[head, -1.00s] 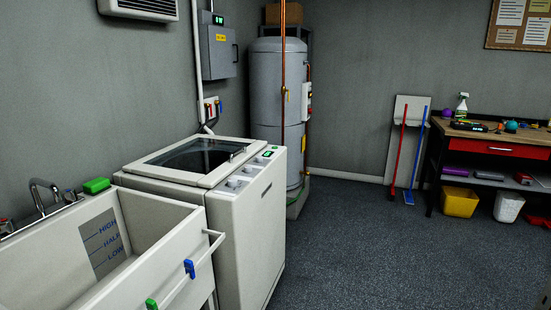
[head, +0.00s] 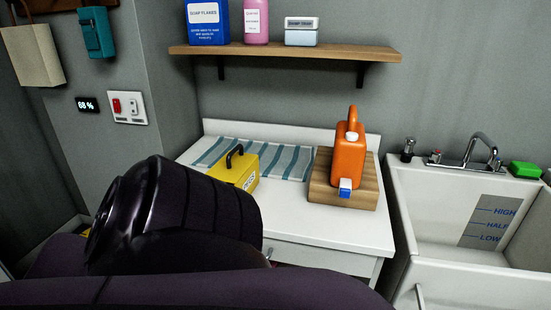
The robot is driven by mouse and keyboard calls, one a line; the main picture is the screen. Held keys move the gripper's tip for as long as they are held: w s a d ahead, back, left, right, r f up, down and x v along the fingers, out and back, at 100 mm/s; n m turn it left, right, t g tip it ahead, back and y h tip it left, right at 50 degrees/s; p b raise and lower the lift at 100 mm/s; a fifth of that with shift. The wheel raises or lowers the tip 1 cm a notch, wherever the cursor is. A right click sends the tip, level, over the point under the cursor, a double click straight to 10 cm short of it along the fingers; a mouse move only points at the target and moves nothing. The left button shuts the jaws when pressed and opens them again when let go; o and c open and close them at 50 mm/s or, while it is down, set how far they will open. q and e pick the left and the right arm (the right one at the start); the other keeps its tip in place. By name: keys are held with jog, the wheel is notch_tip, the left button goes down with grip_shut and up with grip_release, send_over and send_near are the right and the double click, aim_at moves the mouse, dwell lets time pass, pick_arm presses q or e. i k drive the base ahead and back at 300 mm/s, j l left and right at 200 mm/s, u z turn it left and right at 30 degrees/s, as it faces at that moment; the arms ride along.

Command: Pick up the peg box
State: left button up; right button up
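The peg box (head: 238,170) is a yellow box with a black arched handle and a white label reading "PEGS". It sits on the white counter (head: 330,231), by the front edge of a striped cloth. My dark arm in the foreground hides its lower left part. Neither of my grippers shows in the head view.
An orange jug (head: 348,158) stands on a wooden block (head: 321,186) to the right of the peg box. A striped blue and white cloth (head: 284,160) lies behind the box. A wooden shelf (head: 290,53) with containers hangs above. A white sink (head: 440,215) is at right.

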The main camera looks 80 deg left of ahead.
aim_at(240, 170)
jog(key=u, duration=2.75)
jog(key=i+j+z, duration=0.6)
jog(key=i+j, duration=0.15)
jog(key=j, duration=0.2)
